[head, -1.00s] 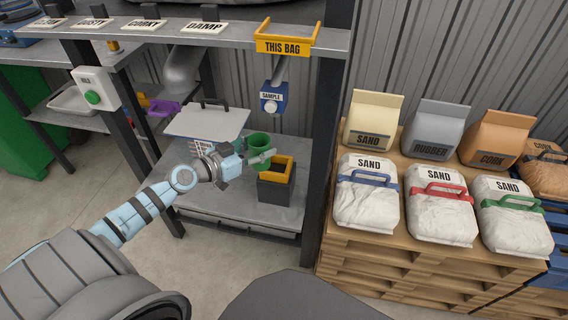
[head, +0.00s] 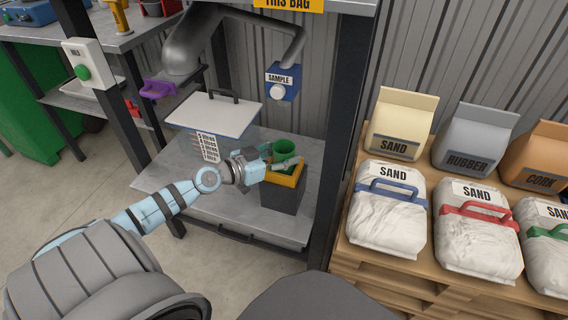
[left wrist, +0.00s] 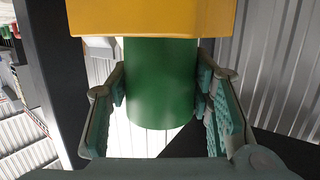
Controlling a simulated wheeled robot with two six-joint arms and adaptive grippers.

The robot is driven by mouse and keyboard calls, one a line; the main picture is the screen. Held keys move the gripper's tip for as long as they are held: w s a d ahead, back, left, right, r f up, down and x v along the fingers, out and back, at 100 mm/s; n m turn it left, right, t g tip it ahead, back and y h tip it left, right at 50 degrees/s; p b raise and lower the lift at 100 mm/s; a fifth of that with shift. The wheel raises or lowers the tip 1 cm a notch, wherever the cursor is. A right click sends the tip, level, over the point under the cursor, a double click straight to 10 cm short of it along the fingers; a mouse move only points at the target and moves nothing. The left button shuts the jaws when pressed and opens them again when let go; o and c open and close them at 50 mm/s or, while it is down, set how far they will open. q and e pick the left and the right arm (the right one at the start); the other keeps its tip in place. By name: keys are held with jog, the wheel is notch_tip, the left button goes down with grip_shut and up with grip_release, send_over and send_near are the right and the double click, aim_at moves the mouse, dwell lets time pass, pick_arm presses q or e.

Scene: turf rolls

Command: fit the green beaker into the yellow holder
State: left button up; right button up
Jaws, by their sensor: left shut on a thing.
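The green beaker (head: 283,148) stands upright over the yellow holder (head: 288,179), which tops a dark box (head: 282,197) on the lower shelf. My left gripper (head: 283,164) is shut on the beaker, coming in from the left. In the left wrist view, the fingers (left wrist: 163,100) lie on both sides of the beaker (left wrist: 158,80). The yellow holder (left wrist: 140,18) covers one end of the beaker there. How deep the beaker sits in the holder is hidden. My right gripper is not in view.
A dark post (head: 337,140) stands close to the holder's right. Sand bags (head: 387,208) lie on a pallet further right.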

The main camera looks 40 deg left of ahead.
pick_arm(q)
jog(key=shift+f, duration=0.2)
jog(key=shift+r, duration=0.15)
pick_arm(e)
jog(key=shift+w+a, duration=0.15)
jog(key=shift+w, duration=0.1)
pick_arm(q)
jog(key=o, duration=0.8)
jog(key=shift+f, duration=0.2)
jog(key=o, duration=0.4)
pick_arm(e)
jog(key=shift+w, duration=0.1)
